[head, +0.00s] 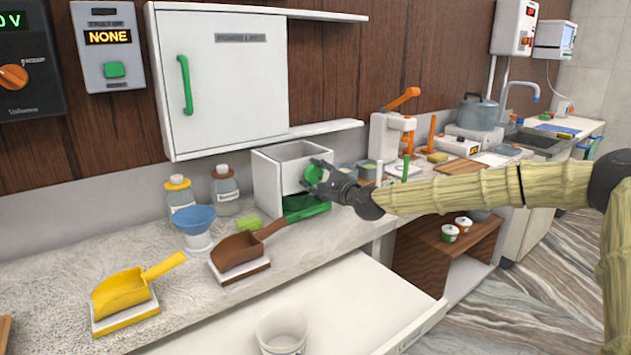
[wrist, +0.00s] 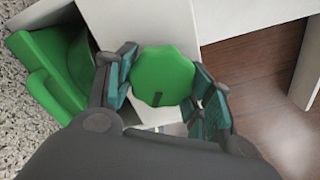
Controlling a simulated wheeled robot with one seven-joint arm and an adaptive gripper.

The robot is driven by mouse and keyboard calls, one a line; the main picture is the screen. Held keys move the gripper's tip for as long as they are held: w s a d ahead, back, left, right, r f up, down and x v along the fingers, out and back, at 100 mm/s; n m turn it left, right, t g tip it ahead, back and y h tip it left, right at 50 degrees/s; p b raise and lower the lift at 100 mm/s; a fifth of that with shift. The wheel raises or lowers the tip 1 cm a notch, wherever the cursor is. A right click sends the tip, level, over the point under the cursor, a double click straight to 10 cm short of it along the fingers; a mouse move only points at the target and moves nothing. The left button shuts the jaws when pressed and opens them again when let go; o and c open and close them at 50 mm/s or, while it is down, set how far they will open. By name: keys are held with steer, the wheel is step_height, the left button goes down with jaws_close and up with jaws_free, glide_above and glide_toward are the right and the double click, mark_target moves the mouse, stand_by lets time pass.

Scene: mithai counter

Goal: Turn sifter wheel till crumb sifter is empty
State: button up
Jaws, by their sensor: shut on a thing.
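The crumb sifter (head: 266,181) is a white open-topped box on the counter below the white cabinet. Its green sifter wheel (head: 312,174) is on the side facing my arm. My gripper (head: 326,180) is shut on the wheel, one finger on either side in the wrist view (wrist: 164,92). A green tray (head: 304,207) sits at the base of the sifter, and it also shows at left in the wrist view (wrist: 55,75). The inside of the sifter is mostly hidden, so I cannot tell its contents.
An orange-handled press (head: 390,135) stands to the right. A pulled-out white drawer holds a cup (head: 282,330).

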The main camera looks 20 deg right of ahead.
steer(key=shift+d, duration=0.1)
stand_by(0.3)
steer(key=o, duration=1)
steer(key=shift+s, duration=0.1)
steer(key=v, duration=1.2)
